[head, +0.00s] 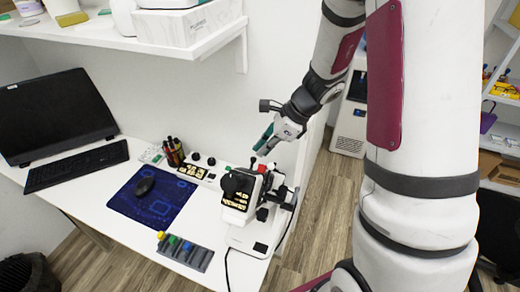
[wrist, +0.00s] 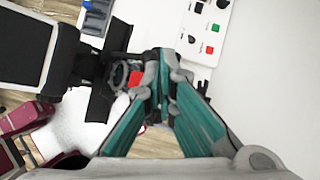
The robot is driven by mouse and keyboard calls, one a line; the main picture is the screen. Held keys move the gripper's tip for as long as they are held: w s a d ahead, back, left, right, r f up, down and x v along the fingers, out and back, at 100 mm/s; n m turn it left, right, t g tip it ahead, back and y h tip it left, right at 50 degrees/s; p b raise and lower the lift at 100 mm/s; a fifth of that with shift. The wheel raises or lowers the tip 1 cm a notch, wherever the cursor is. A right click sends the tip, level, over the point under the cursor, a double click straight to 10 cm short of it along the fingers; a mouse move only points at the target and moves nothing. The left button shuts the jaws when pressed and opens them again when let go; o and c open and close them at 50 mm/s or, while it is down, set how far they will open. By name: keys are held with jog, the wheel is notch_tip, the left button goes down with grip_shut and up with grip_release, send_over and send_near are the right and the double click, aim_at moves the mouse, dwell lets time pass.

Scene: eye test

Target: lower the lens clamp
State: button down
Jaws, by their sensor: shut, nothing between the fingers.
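A white and black optical instrument (head: 262,212), which looks like a lens meter, stands near the right end of the desk. A small red part (head: 262,168) shows on top of it.
A control panel (head: 203,168) lies behind the instrument against the wall. A pen holder (head: 173,152), a blue mouse mat (head: 140,208) and a grey tray with coloured pieces (head: 186,251) are to the left. A shelf (head: 110,38) hangs above. The floor right of the desk is clear.

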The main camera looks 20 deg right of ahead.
jog(key=v, duration=1.1)
jog(key=s+a+r+n+t+h, duration=0.1)
jog(key=s+a+r+n, duration=0.3)
jog(key=n, duration=0.8)
jog(key=s+a+r+n+t+h, duration=0.1)
jog(key=s+a+r+n+h, duration=0.3)
jog(key=s+r+n, duration=0.5)
jog(key=s+n, duration=0.2)
jog(key=s, duration=0.2)
jog(key=shift+s+a+r+n+h, duration=0.2)
jog(key=shift+s+r+n+h, duration=0.1)
jog(key=shift+s+n, duration=0.1)
